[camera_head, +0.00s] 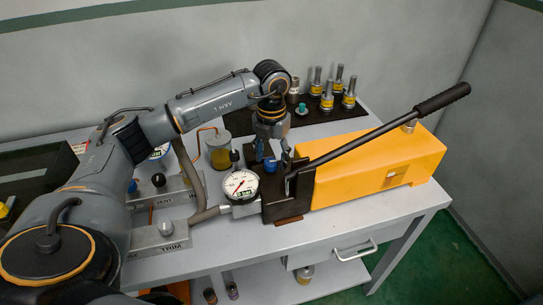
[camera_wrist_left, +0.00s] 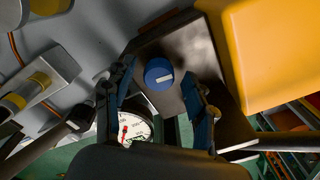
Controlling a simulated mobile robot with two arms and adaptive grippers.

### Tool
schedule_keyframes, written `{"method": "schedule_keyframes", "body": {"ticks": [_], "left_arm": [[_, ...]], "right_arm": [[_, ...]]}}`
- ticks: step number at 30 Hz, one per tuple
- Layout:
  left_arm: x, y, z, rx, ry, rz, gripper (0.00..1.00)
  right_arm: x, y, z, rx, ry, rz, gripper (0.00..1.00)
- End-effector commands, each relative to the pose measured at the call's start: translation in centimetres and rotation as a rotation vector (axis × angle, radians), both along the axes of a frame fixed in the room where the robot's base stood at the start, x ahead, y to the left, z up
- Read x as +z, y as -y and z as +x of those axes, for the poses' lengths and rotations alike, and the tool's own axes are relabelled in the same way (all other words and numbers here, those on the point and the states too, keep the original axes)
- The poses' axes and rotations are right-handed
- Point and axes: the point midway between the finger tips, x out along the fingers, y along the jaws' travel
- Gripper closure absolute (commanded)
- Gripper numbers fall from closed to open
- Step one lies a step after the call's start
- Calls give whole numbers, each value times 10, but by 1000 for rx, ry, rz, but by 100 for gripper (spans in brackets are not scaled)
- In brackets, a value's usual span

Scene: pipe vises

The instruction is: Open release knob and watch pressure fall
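The blue release knob (camera_head: 270,166) sits on the black block at the front end of the yellow hand pump (camera_head: 375,165). In the left wrist view the knob (camera_wrist_left: 158,74) shows a white mark on its top. My left gripper (camera_head: 265,152) points down over the block. Its fingers are apart, with the knob between them and a visible gap on both sides. The white round pressure gauge (camera_head: 241,184) is beside the block; in the wrist view its dial (camera_wrist_left: 138,128) with a red needle is partly hidden, and I cannot read a value. My right gripper is not in view.
The long black pump lever (camera_head: 375,135) slants up to the right above the pump. Several metal fittings (camera_head: 327,95) stand on a dark mat behind it. A jar (camera_head: 219,151) and a TRIM valve block (camera_head: 162,237) stand left of the gauge.

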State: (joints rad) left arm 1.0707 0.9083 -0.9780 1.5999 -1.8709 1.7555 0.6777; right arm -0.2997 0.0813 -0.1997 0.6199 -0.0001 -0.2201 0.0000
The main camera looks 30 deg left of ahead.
Motion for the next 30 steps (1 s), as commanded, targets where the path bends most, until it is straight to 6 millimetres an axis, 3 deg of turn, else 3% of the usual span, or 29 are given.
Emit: {"method": "schedule_keyframes", "body": {"ticks": [8,21,30], "left_arm": [[13,0,0,0,1,0,44],[100,0,0,0,2,-1,44],[120,0,0,1,0,0,44]], "right_arm": [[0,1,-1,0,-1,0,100],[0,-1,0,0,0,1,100],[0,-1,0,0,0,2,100]]}}
